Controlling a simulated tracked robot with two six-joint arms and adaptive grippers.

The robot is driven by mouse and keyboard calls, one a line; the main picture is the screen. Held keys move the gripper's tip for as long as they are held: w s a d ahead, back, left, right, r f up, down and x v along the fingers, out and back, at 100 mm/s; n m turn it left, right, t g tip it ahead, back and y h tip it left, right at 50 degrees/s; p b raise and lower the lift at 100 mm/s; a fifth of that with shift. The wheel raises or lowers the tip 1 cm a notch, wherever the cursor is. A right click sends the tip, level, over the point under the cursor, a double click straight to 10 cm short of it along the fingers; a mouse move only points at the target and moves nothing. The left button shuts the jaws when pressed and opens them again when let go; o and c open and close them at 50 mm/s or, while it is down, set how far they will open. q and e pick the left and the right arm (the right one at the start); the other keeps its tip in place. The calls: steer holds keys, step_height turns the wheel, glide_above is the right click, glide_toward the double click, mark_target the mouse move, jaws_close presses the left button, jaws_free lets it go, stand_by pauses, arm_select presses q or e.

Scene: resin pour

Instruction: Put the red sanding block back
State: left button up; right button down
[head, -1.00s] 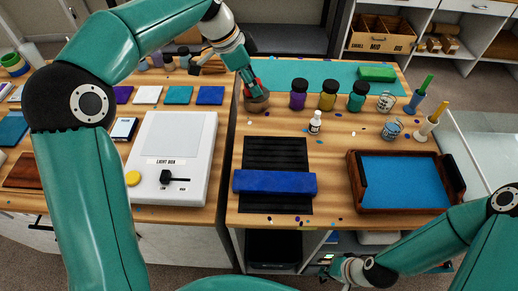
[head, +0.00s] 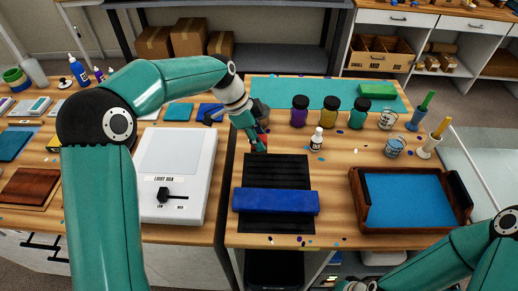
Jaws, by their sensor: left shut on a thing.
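My left gripper (head: 257,146) is shut on the red sanding block (head: 262,138). Only a small red part of the block shows past the fingers. The gripper points down just behind the back edge of the black ribbed mat (head: 276,168); I cannot tell whether the block touches the table. A blue block (head: 276,201) lies across the front part of this mat. A green block (head: 377,90) lies on the teal mat (head: 335,97) at the back right.
Purple (head: 299,111), yellow (head: 328,110) and teal (head: 359,113) jars stand behind a small white bottle (head: 317,139). A dark pot (head: 262,112) is close behind my left gripper. A wooden tray (head: 458,208) with a blue bottom is at the right. The light box (head: 178,205) is at the left.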

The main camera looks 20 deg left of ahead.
arm_select(q)
steer(key=shift+f, duration=2.4)
steer(key=o, duration=1)
steer(key=b+v, duration=0.1)
steer(key=v, duration=1.1)
